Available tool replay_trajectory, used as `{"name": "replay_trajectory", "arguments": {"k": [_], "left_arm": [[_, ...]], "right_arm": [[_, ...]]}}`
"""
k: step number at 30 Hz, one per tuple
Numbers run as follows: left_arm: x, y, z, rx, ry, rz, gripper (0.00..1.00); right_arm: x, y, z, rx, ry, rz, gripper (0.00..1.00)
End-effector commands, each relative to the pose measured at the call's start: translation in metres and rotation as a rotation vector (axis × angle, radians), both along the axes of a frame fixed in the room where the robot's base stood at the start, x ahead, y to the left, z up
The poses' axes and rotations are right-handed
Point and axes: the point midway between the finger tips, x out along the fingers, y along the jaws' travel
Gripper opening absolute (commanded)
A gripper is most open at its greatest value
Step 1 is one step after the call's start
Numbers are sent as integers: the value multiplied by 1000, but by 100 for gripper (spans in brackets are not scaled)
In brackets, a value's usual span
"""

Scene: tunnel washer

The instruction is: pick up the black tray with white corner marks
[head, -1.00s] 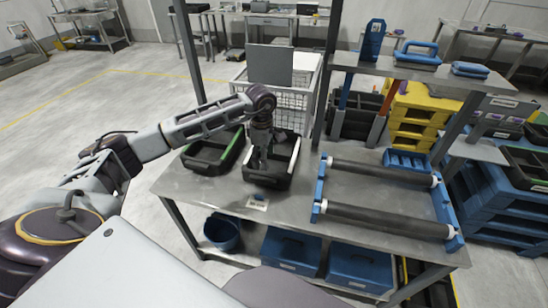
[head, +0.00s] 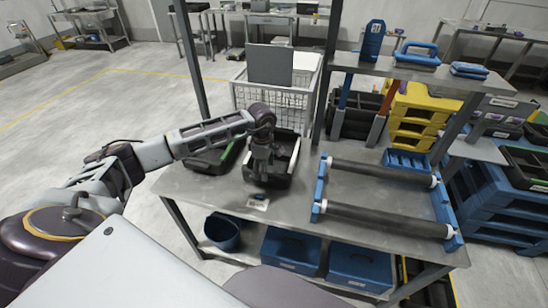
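The black tray with white corner marks (head: 284,172) sits on the grey metal table, left of the roller frame. White shows along its edges. My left gripper (head: 262,180) points down over the tray's front left part, and the arm hides some of the tray. The fingers are dark and small against the black tray, so I cannot tell whether they touch it or how far apart they are. My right gripper is not in view.
A second black tray with green marks (head: 213,158) lies close on the left, partly behind my arm. A blue-framed roller stand (head: 382,193) fills the table's right side. A white label (head: 257,203) lies in front of the tray. A wire basket (head: 283,97) stands behind.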

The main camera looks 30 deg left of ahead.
Motion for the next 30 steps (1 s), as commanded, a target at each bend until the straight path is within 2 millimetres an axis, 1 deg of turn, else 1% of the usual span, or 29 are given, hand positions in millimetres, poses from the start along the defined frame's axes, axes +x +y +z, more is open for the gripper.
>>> {"name": "replay_trajectory", "arguments": {"k": [7,12,17,29,30], "left_arm": [[-1,2,-25,-1,3,1,64],[-1,2,-42,0,2,0,64],[-1,2,-46,0,0,0,64],[-1,2,-46,0,0,0,64],[-1,2,-46,0,0,0,59]], "right_arm": [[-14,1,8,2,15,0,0],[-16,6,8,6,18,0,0],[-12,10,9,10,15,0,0],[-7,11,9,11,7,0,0],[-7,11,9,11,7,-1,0]]}}
